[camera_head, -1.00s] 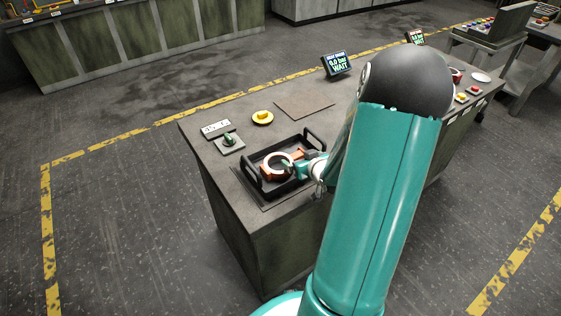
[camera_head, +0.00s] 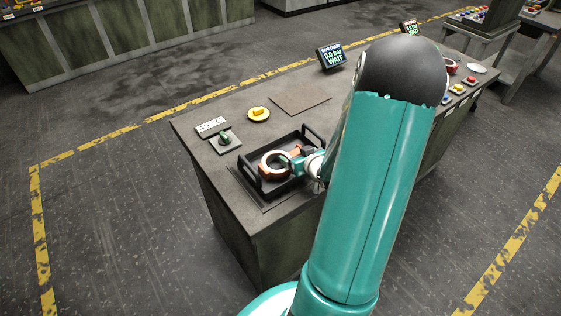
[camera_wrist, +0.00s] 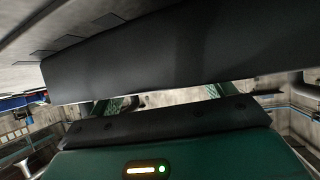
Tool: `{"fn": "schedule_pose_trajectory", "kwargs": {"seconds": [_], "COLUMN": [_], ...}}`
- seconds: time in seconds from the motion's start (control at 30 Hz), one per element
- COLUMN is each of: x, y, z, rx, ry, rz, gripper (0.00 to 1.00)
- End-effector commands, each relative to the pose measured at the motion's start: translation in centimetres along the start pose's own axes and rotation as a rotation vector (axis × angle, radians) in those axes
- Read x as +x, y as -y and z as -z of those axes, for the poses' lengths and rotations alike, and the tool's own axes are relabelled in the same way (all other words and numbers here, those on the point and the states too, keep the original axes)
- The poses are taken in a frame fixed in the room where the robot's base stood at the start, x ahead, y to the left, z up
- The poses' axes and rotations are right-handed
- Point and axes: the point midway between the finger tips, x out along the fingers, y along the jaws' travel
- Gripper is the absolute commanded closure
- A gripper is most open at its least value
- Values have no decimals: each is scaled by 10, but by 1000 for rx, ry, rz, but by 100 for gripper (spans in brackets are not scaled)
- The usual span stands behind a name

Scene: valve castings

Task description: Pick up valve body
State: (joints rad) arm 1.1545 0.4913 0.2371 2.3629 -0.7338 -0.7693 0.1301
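My gripper (camera_head: 292,162) reaches into the tray from the right, close against the casting. My arm hides part of the tray's right side, and I cannot tell whether the fingers touch the casting. In the wrist view, dark bars and green finger parts fill the picture; the valve body is not clearly seen there, and the finger gap cannot be judged.
On the bench (camera_head: 206,168) are a green knob on a grey plate (camera_head: 225,142), a yellow button on a round base (camera_head: 258,114), a brown flat mat (camera_head: 300,98) and a display reading WAIT (camera_head: 331,57). More small items stand at the right end.

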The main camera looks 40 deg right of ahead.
Motion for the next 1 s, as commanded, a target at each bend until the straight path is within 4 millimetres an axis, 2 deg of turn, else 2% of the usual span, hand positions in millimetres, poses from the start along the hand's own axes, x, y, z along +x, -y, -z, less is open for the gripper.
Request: {"fn": "schedule_pose_trajectory", "kwargs": {"seconds": [0.03,0.07,0.4,0.77,1.0], "x": [0,0,1,3,3], "y": [0,0,0,2,6], "z": [0,0,0,4,17], "rx": [0,0,-1,-3,-4], "ry": [0,0,2,-2,-4], "rz": [0,0,1,1,1], "gripper": [29,34,100,100,100]}}
